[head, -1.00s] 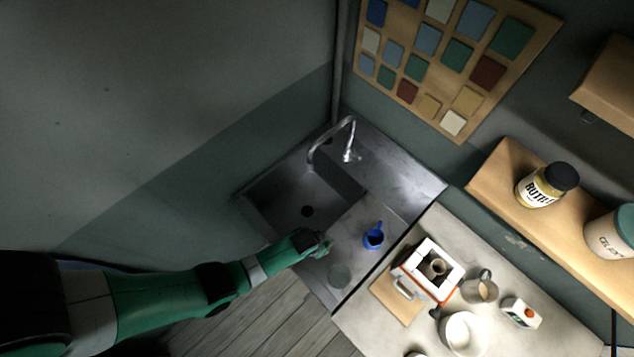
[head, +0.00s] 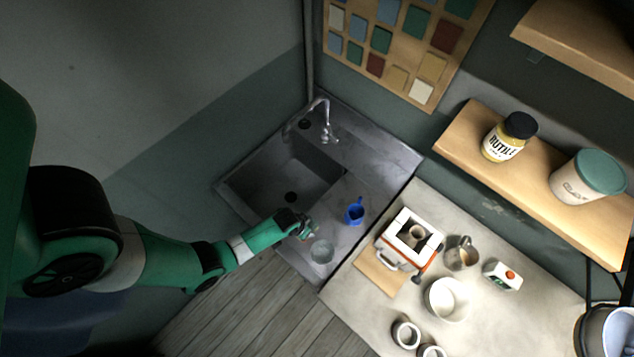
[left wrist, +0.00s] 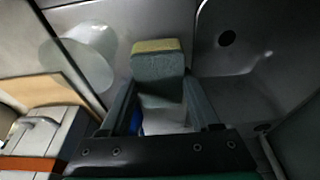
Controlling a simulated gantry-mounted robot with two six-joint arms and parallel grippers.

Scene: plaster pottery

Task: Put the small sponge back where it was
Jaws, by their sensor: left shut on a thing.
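My left gripper (head: 304,228) is over the sink's metal drainboard in the head view, between the basin and a clear round glass (head: 321,252). In the left wrist view my left gripper (left wrist: 160,92) is shut on the small sponge (left wrist: 158,70), a block with a grey-green face and a yellowish edge. The sponge sticks out past the fingertips, over bare metal. I cannot tell whether it touches the metal. In the head view the sponge is too small and dark to make out clearly. My right gripper is not in view.
A blue jug (head: 354,212) stands on the drainboard right of the gripper. The sink basin (head: 290,180) and faucet (head: 322,115) lie behind. The worktop (head: 365,310) holds a white box-like mould (head: 408,232), a metal mug (head: 461,254) and a white bowl (head: 447,298).

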